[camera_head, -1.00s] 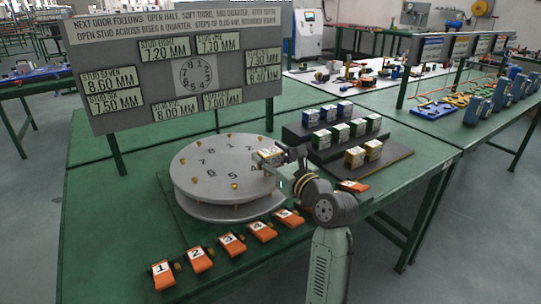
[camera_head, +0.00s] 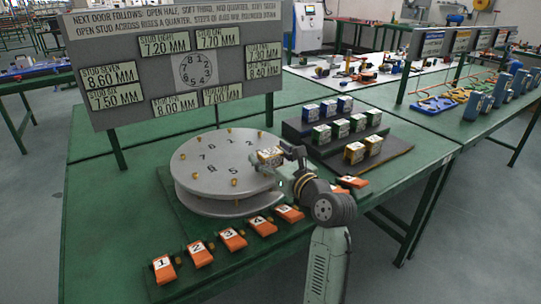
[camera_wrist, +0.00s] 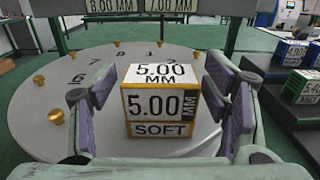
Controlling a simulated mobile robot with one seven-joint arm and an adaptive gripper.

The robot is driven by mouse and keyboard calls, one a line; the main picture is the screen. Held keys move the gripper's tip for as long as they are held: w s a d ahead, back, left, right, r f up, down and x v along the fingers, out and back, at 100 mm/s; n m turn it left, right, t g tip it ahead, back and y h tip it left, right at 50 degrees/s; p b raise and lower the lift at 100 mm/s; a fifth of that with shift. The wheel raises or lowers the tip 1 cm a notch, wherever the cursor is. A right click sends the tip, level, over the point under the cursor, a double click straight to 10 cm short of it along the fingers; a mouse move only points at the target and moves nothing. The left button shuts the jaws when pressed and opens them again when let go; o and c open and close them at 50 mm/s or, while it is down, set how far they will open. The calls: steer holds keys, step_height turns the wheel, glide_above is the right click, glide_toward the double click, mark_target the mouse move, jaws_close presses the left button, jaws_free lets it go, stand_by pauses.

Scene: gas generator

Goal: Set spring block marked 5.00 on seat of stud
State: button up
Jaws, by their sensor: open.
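The yellow-edged spring block (camera_wrist: 160,105) reads 5.00 MM on its top and front, with SOFT below, in the wrist view. It stands upright on the grey round plate (camera_wrist: 50,145), close to its right edge in the head view, where the block (camera_head: 270,156) looks small. My gripper (camera_wrist: 160,118) is open, with one finger on each side of the block and a visible gap at both sides. Its fingers also show beside the block in the head view (camera_head: 283,152). Brass studs (camera_wrist: 57,117) ring the plate. Whatever lies under the block is hidden.
A sign board (camera_head: 175,70) with stud sizes stands behind the plate. Stepped racks (camera_head: 345,130) of blue, green and yellow blocks stand to the right. Numbered orange tags (camera_head: 232,240) line the table's front, with another (camera_head: 352,182) right of my arm.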

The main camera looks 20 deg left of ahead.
steer(key=shift+r, duration=0.15)
steer(key=shift+r, duration=0.25)
steer(key=b+v, duration=0.2)
steer(key=v, duration=1)
steer(key=shift+r, duration=0.2)
